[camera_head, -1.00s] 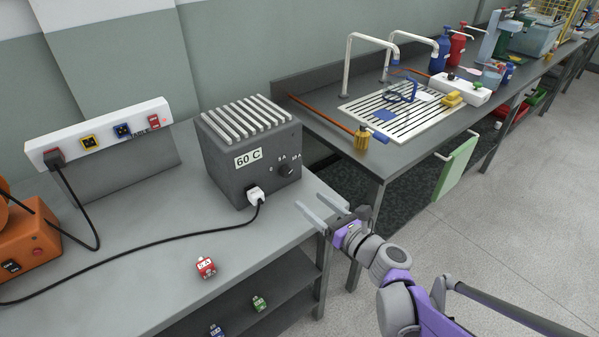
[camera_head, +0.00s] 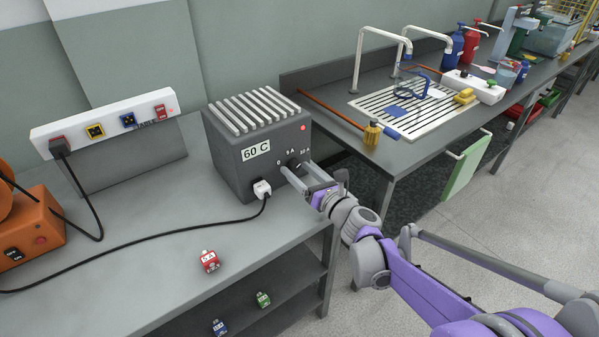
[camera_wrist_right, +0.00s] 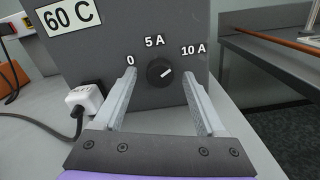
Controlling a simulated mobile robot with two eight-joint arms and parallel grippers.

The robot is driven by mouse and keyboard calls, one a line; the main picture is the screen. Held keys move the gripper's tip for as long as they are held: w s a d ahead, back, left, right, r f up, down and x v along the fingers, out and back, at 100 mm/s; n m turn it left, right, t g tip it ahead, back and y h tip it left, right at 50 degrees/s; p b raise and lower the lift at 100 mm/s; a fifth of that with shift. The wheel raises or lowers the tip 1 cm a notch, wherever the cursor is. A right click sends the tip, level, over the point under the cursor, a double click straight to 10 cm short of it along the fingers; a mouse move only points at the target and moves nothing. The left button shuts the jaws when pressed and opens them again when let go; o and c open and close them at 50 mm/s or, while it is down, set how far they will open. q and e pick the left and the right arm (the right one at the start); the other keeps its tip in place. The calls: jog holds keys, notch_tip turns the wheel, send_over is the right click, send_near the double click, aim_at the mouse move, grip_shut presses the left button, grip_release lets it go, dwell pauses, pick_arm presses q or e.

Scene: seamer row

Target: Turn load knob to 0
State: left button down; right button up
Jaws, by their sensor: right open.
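The load knob (camera_wrist_right: 160,72) is a round black dial on the front of a dark grey box (camera_head: 230,172) labelled "60 C". In the right wrist view, marks 0, 5 A and 10 A arc above it, and its white pointer line slants up to the right, towards 10 A. My right gripper (camera_wrist_right: 161,86) is open, its two fingers on either side of the knob with gaps, not clamped on it. In the head view the right gripper (camera_head: 293,170) is at the box front, its fingers partly covering the knob area. My left gripper is not in view.
A white plug (camera_head: 262,189) with a black cable sits in the box front, left of the gripper. A power strip (camera_head: 105,125) stands behind on the bench (camera_head: 130,215). A red block (camera_head: 209,261) lies near the bench edge. A sink bench stands right.

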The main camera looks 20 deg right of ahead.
grip_shut()
dwell(0.4)
jog(key=n+p, duration=0.2)
jog(key=n, duration=0.3)
jog(key=shift+r+n, duration=0.1)
jog(key=shift+n, duration=0.2)
jog(key=n+p, duration=0.2)
jog(key=n, duration=0.4)
jog(key=shift+p, duration=0.3)
jog(key=n+p, duration=0.2)
jog(key=n, duration=0.4)
jog(key=shift+n, duration=0.4)
jog(key=n+p, duration=0.1)
jog(key=n, duration=0.4)
jog(key=shift+d+n, duration=0.1)
jog(key=shift+n, duration=0.3)
